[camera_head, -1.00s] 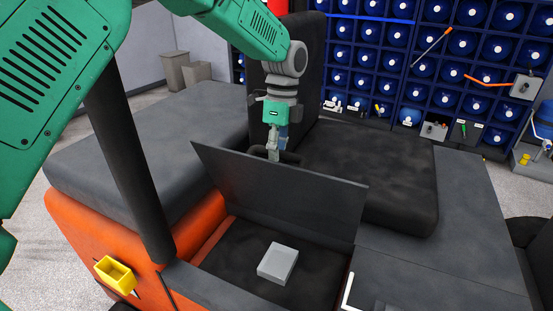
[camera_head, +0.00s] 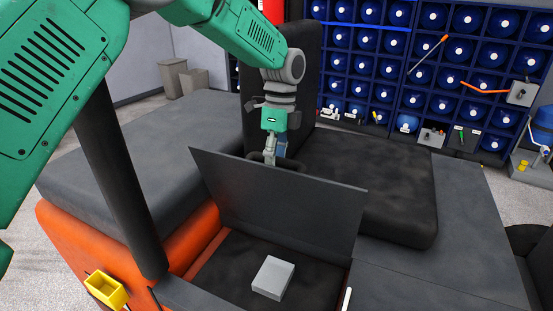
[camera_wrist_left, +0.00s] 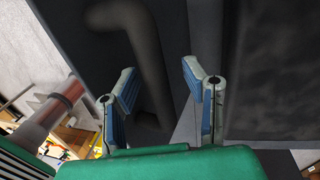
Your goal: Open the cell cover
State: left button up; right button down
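The cell cover (camera_head: 285,205) is a flat dark grey panel, tilted up steeply over an open compartment (camera_head: 222,268). A light grey block (camera_head: 273,278) lies on the dark floor of that compartment. My left gripper (camera_head: 270,160) is behind the cover's upper edge, at a dark curved handle (camera_head: 289,163); the edge partly hides both. In the left wrist view my left gripper (camera_wrist_left: 160,85) has its two blue-grey fingers apart. The dark handle (camera_wrist_left: 143,45) passes behind the gap between them; I cannot tell whether they touch it. My right gripper is not in view.
A black seat cushion (camera_head: 375,190) and upright backrest (camera_head: 290,85) stand behind and right of the cover. A black post (camera_head: 122,185) rises at the left. A yellow bin (camera_head: 106,290) hangs on the orange side. Blue reel racks (camera_head: 400,60) stand at the back.

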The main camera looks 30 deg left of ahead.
pick_arm(q)
notch_tip(320, 180, up, 12)
jog(key=w, duration=0.2)
jog(key=shift+w+f, duration=0.15)
jog(key=shift+w, duration=0.05)
jog(key=shift+a, duration=0.1)
dwell(0.4)
